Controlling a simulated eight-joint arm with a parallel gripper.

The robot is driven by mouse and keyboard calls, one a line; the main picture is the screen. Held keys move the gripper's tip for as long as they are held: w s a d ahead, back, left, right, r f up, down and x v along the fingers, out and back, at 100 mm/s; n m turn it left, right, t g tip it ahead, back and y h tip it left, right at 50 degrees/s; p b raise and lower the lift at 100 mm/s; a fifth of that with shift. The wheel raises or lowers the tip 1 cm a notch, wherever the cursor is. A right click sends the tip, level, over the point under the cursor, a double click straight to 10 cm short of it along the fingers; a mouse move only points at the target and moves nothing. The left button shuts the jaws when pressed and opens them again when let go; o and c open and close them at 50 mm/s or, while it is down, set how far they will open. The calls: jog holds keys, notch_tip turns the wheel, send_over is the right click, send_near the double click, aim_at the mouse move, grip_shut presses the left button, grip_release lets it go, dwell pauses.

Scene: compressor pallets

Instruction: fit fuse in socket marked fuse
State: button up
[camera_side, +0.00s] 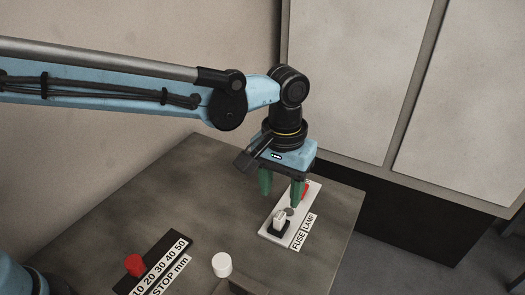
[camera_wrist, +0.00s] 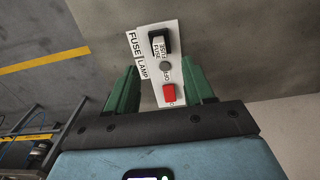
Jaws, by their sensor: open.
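The fuse is a small white block (camera_side: 280,217) at the black socket (camera_side: 279,228) by the FUSE label on a white panel (camera_side: 268,233). The wrist view shows the lettered fuse (camera_wrist: 157,48) over the black socket (camera_wrist: 160,36); I cannot tell how deep it sits. My gripper (camera_side: 281,201) points down above the panel, its green fingers spread apart with nothing between them. In the wrist view my gripper (camera_wrist: 159,68) has one finger on each side of the panel, apart from the fuse.
The panel also carries a grey round part (camera_wrist: 165,66) and a red part (camera_wrist: 169,93) near the LAMP label. A black scale plate (camera_side: 169,248) with a red knob (camera_side: 135,265) and a white cylinder (camera_side: 222,264) are at the front. The table's left middle is clear.

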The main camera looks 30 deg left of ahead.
aim_at(279, 216)
jog(key=shift+r, duration=2.05)
jog(key=s+a+r+t+h, duration=0.1)
jog(key=a+r+t, duration=0.1)
jog(key=a, duration=0.5)
jog(key=s+a+r+t, duration=0.1)
jog(key=s+a, duration=0.1)
jog(key=a, duration=0.5)
jog(key=s+a+f+t, duration=0.1)
jog(key=s+a+t, duration=0.1)
jog(key=a, duration=0.4)
jog(key=s+a+f+t+y, duration=0.1)
jog(key=s+a+f+t, duration=0.1)
jog(key=s+a, duration=0.3)
jog(key=shift+a+f, duration=0.25)
jog(key=shift+a, duration=0.25)
